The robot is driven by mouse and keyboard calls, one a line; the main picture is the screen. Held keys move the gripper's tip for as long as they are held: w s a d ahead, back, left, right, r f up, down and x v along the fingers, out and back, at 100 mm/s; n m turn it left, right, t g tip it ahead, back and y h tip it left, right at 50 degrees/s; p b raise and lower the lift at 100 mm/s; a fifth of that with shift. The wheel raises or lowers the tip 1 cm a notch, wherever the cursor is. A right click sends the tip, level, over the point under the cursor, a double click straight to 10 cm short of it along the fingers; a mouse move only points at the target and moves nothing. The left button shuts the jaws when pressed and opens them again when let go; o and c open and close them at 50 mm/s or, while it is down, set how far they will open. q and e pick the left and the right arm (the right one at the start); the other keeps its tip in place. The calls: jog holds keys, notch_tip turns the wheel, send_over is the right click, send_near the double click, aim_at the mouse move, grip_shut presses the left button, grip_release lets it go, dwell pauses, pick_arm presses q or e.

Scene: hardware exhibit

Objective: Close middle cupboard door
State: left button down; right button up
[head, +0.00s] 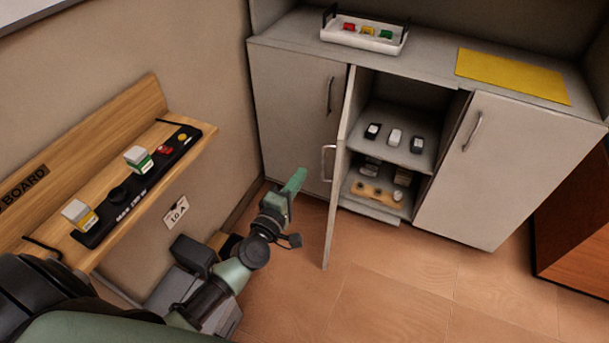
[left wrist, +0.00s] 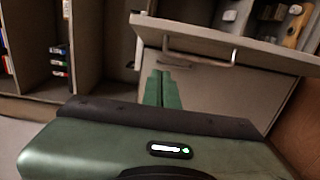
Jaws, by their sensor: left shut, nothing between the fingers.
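The middle cupboard door (head: 339,185) stands wide open, swung out from the grey cabinet and seen nearly edge-on in the head view. Its metal handle (head: 326,163) is on the face toward my left gripper. In the left wrist view the door (left wrist: 225,85) and its handle (left wrist: 190,58) lie just beyond my fingers. My left gripper (head: 298,174) is shut and empty, to the left of the door on its outer side. The shut green fingers (left wrist: 162,78) point at the door face; whether they touch it I cannot tell. My right gripper is not in view.
The open compartment holds small items on its shelves (head: 390,138). The left door (head: 290,110) and right door (head: 500,170) are shut. A white tray (head: 362,38) and yellow mat (head: 512,75) lie on top. A wooden board shelf (head: 185,160) is at left. Floor before the cabinet is clear.

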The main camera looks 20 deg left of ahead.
pick_arm(q)
jog(key=w+d, duration=0.4)
jog(key=w, duration=0.4)
jog(key=shift+d+p, duration=0.2)
jog(key=shift+p, duration=0.15)
jog(key=shift+d, duration=0.15)
